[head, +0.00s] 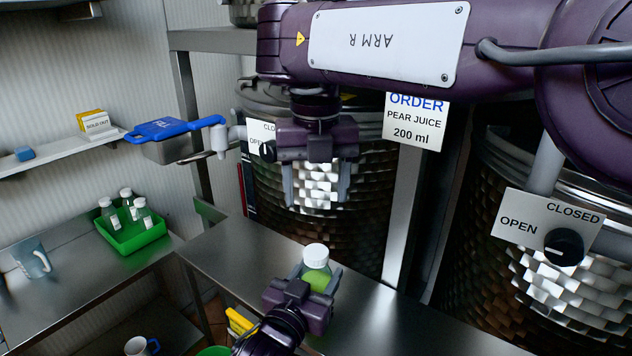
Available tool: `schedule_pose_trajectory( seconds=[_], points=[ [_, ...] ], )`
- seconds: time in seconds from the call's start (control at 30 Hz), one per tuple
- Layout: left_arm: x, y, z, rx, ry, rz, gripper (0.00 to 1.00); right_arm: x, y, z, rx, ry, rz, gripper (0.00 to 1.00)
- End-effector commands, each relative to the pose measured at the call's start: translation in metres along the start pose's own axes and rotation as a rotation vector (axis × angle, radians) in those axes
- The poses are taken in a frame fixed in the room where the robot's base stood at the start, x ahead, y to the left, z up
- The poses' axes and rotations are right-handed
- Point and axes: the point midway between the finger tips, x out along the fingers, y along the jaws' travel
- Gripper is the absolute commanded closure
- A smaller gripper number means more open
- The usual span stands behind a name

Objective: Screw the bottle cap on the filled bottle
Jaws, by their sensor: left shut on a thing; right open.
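A bottle (317,281) with green liquid stands upright at the metal counter. A white cap (316,254) sits on top of its neck; I cannot tell how tightly it is on. My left gripper (318,274) is shut around the bottle's body from the front, below the cap. My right gripper (316,200) points down, open and empty, a little above the cap, its fingers spread wider than the cap.
Two metal tanks (370,215) (480,205) with OPEN/CLOSED dials stand behind the metal counter (410,325). A green crate (134,240) with several capped bottles and a mug (32,258) are on the left table. The counter's right part is clear.

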Motion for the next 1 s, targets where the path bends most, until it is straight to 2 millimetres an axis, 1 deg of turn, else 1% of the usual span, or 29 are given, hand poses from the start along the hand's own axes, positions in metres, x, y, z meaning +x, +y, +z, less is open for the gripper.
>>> schedule_pose_trajectory(
  seconds=[0.13, 0.37, 0.4, 0.57, 0.6, 0.87, 0.97, 1.0],
  points=[
    [0.0, 0.0, 0.001, 0.0, -0.002, 0.0, 1.0, -0.007, 0.0, 0.0, -0.002, -0.001, -0.001, 0.37],
    [0.0, 0.0, 0.001, 0.0, -0.002, 0.0, 1.0, -0.008, 0.0, 0.0, -0.002, 0.0, 0.0, 0.37],
    [0.0, 0.0, 0.001, 0.0, -0.001, 0.0, 0.45, -0.008, 0.0, 0.0, -0.002, 0.0, 0.0, 0.37],
    [0.0, 0.0, 0.001, 0.0, -0.001, 0.0, 0.24, -0.008, 0.0, 0.0, -0.001, 0.0, 0.0, 0.37],
    [0.0, 0.0, 0.0, 0.0, -0.001, 0.0, 0.23, -0.008, 0.0, 0.0, -0.001, 0.0, 0.0, 0.37],
    [-0.001, 0.0, 0.001, 0.0, -0.001, 0.0, 0.23, -0.006, 0.0, 0.0, -0.001, 0.001, 0.0, 0.37],
    [-0.009, 0.0, 0.003, 0.0, -0.002, 0.0, 0.23, -0.002, 0.0, 0.0, -0.001, 0.001, 0.0, 0.37],
    [-0.014, 0.0, 0.004, 0.0, -0.002, 0.0, 0.23, 0.002, 0.0, 0.0, -0.001, 0.001, 0.0, 0.37]
  ],
)
